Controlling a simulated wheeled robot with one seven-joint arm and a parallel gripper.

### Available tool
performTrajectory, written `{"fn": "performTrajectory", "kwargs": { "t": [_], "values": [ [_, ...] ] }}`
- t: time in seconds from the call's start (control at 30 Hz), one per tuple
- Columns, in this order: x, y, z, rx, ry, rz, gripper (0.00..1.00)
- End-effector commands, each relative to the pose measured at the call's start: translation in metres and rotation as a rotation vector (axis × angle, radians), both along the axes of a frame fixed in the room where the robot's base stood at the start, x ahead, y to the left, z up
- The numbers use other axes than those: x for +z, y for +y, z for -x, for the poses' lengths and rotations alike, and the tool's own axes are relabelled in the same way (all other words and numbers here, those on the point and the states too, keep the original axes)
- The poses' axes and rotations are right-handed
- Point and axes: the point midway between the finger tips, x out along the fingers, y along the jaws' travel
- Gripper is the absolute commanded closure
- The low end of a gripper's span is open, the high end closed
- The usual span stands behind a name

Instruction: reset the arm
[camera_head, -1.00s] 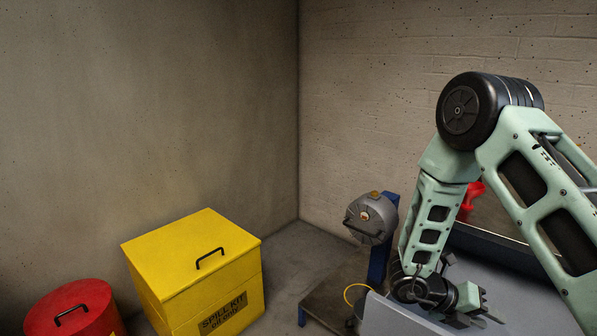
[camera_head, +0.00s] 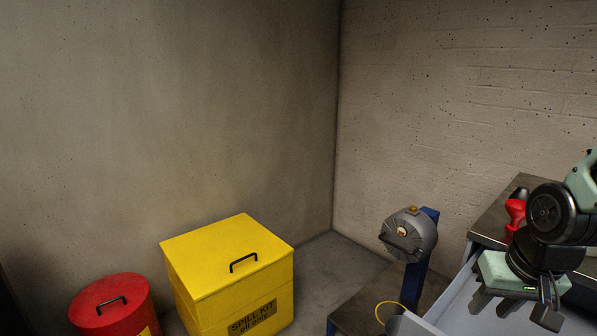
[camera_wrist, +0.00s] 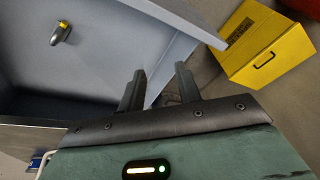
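My gripper (camera_head: 517,308) is at the right side of the head view, below the folded part of my arm. It hangs over the open grey drawer (camera_head: 462,297). In the wrist view the two fingers of my gripper (camera_wrist: 159,78) stand apart with nothing between them. The drawer's pale interior (camera_wrist: 105,45) lies beyond the fingers in that view. A small grey and yellow item (camera_wrist: 61,33) lies inside it, away from the fingers.
A yellow spill kit box (camera_head: 228,262) and a red bin (camera_head: 112,306) stand at the left. A grey round device on a blue post (camera_head: 408,235) stands near the corner. A red item (camera_head: 515,213) sits on the bench (camera_head: 490,222).

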Motion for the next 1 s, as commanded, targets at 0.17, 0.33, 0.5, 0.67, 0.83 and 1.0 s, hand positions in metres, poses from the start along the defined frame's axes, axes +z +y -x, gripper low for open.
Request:
{"fn": "performTrajectory", "kwargs": {
  "t": [0.17, 0.33, 0.5, 0.67, 0.83, 1.0],
  "values": [
    [0.028, 0.028, 0.03, 0.281, 0.071, 0.069, 0.66],
    [0.058, 0.089, 0.06, 0.468, 0.118, 0.062, 0.66],
    [0.09, 0.143, 0.106, 0.675, 0.176, 0.074, 0.66],
    [0.107, 0.17, 0.143, 0.815, 0.22, 0.093, 0.66],
    [0.108, 0.176, 0.154, 0.85, 0.232, 0.099, 0.66],
    [0.108, 0.176, 0.153, 0.847, 0.231, 0.098, 0.66]
  ]
}}
